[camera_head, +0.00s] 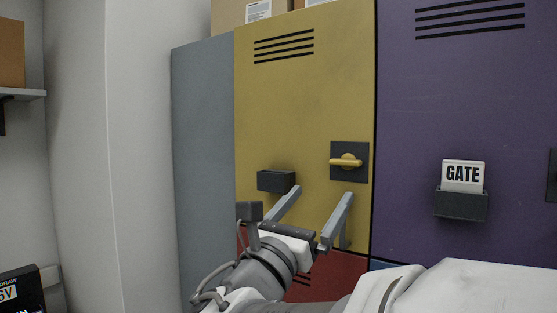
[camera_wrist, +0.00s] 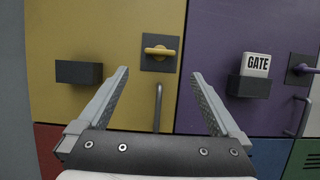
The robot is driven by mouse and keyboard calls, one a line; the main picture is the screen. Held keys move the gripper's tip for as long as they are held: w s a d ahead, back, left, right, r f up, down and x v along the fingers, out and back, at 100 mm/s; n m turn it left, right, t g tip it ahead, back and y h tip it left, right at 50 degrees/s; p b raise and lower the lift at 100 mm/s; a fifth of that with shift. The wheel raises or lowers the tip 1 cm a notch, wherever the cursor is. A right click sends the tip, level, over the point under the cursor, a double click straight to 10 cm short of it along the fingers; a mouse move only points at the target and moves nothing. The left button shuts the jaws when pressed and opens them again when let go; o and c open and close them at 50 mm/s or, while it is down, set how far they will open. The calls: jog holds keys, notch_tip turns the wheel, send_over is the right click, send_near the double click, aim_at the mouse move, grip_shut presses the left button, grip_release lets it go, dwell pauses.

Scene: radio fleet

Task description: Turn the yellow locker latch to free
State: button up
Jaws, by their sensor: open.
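The yellow locker door (camera_head: 300,110) is shut. Its yellow latch (camera_head: 346,161) sits on a dark square plate, with its handle lying about level; it also shows in the wrist view (camera_wrist: 160,51). My gripper (camera_head: 322,203) is open and empty, in front of the yellow door and below the latch. In the wrist view my gripper (camera_wrist: 159,82) has its fingers spread wide, with the latch beyond and above the gap between the tips. No finger appears to touch the latch. A grey bar handle (camera_wrist: 158,108) is below the latch, partly hidden behind my gripper in the head view.
A dark, empty-looking holder (camera_head: 276,181) juts from the yellow door left of the latch. The purple locker (camera_head: 465,100) at right has a holder with a GATE card (camera_head: 463,176). A red door (camera_head: 325,275) is below. Boxes (camera_head: 255,11) stand on top.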

aim_at(343, 165)
jog(key=p+x, duration=0.3)
jog(key=x, duration=0.8)
jog(key=shift+w+d+r, duration=0.1)
jog(key=shift+w+d, duration=0.05)
jog(key=shift+w, duration=0.1)
jog(key=shift+c, duration=0.3)
jog(key=c, duration=1.2)
